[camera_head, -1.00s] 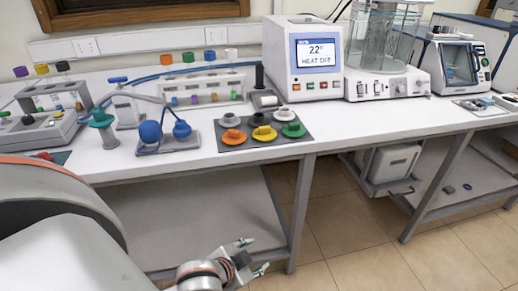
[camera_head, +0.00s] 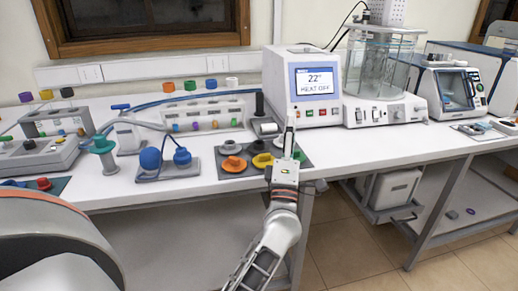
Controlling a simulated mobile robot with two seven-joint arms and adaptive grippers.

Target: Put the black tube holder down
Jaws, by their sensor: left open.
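Several small coloured round holders sit on a dark mat (camera_head: 222,170) near the bench's front edge: a grey one (camera_head: 230,147), an orange one (camera_head: 233,164) and a yellow one (camera_head: 262,160) show. A small dark holder (camera_head: 259,147) seems to stand behind the yellow one; I cannot surely tell it is the black tube holder. My left gripper (camera_head: 289,146) is open over the mat's right part, with one thin finger pointing up. Nothing shows between its fingers. It hides the green holder's place. My right gripper is not in view.
A white heater box with a screen (camera_head: 316,85) stands just behind the mat. A blue-bulbed device (camera_head: 165,160) and a tube rack (camera_head: 205,120) stand to the left. A glass bath (camera_head: 384,70) is at the right. The white bench (camera_head: 360,150) is clear right of my gripper.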

